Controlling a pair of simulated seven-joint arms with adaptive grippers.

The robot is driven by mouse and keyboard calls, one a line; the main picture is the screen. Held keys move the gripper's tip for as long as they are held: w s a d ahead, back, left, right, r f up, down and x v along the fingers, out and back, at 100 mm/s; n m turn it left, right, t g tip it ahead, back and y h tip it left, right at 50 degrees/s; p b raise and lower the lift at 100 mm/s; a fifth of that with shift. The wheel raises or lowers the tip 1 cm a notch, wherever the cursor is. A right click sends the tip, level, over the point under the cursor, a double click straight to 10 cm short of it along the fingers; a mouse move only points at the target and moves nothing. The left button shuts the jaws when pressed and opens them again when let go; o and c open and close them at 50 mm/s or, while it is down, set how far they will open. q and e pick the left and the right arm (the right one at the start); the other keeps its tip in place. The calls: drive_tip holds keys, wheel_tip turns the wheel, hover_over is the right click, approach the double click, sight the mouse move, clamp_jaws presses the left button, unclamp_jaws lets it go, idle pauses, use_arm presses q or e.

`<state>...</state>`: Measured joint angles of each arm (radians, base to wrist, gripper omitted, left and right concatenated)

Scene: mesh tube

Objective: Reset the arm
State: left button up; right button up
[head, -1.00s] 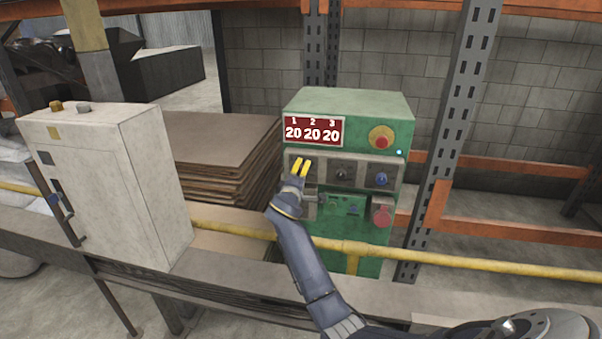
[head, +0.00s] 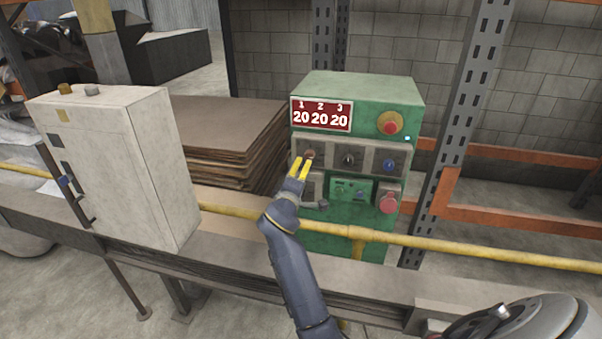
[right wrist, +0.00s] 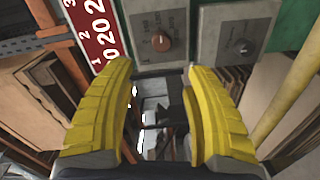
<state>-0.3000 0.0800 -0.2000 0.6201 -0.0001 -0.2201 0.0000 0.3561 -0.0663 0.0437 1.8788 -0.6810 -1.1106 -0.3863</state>
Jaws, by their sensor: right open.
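My right gripper (head: 299,168) is open and empty, its yellow fingers raised in front of the left side of the green control box (head: 360,88). The right wrist view shows the two yellow fingers (right wrist: 158,68) spread with nothing between them. A reddish-brown knob (head: 309,154) on the box's grey panel shows just above the fingertips. In the right wrist view this knob (right wrist: 161,42) lies beyond the fingers, apart from them. My left gripper is not in view.
The box has a red display (head: 321,115) reading 20 20 20, a red button (head: 390,123), and black (head: 348,159) and blue (head: 389,165) knobs. A yellow pipe (head: 450,246) crosses in front. A white cabinet (head: 120,170) and stacked boards (head: 225,135) stand left.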

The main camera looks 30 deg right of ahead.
idle(0.3)
drive_tip(key=s+a+f+g+y, duration=0.2)
drive_tip(key=s+f+y, duration=0.1)
drive_tip(key=s+f, duration=0.95)
drive_tip(key=s+a+f+g+y, duration=0.2)
drive_tip(key=s+f, duration=0.7)
drive_tip(key=s, duration=0.6)
drive_tip(key=s+a+f+g+y, duration=0.2)
drive_tip(key=s+a+f, duration=0.1)
drive_tip(key=s, duration=0.9)
drive_tip(key=s+a+f+g+y, duration=0.1)
drive_tip(key=s+a+f+y, duration=0.15)
drive_tip(key=f, duration=1.45)
drive_tip(key=s+a+f+g+y, duration=0.15)
drive_tip(key=a+f, duration=0.25)
drive_tip(key=f, duration=1.2)
drive_tip(key=s+f+m+g, duration=0.3)
drive_tip(key=s+f, duration=1.6)
drive_tip(key=s, duration=0.1)
drive_tip(key=shift+s+d+y, duration=0.25)
drive_tip(key=shift+d+y, duration=0.05)
drive_tip(key=shift+y, duration=0.1)
